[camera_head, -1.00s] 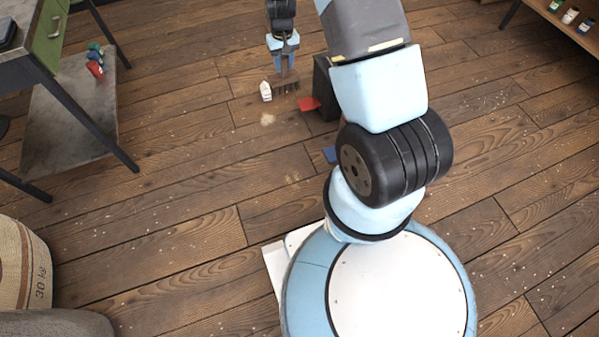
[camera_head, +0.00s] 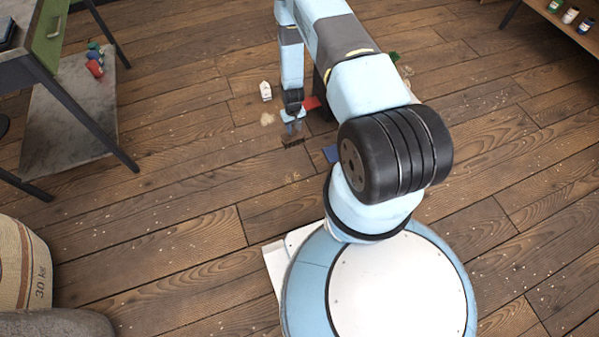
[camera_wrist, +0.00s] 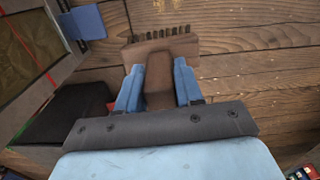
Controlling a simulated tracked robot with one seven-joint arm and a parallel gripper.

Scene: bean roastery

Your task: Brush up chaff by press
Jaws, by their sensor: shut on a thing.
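My gripper (camera_head: 292,122) is low over the plank floor and shut on a brown brush (camera_head: 293,141). In the wrist view the blue fingers of my gripper (camera_wrist: 158,88) clamp the brush's handle (camera_wrist: 158,78), and its dark bristles (camera_wrist: 165,33) point away from me. A pale chaff patch (camera_head: 267,119) lies on the floor just left of my gripper. Another faint patch (camera_head: 292,178) lies nearer my base, below the brush in the picture. The press, perhaps the dark block (camera_head: 321,76) behind my forearm, is mostly hidden. I cannot tell whether the bristles touch the floor.
A small white bottle-like item (camera_head: 265,91) stands left of my arm. A red flat piece (camera_head: 311,103) and a blue one (camera_head: 331,153) lie by the dark block's side. Pale flecks dot the open floor.

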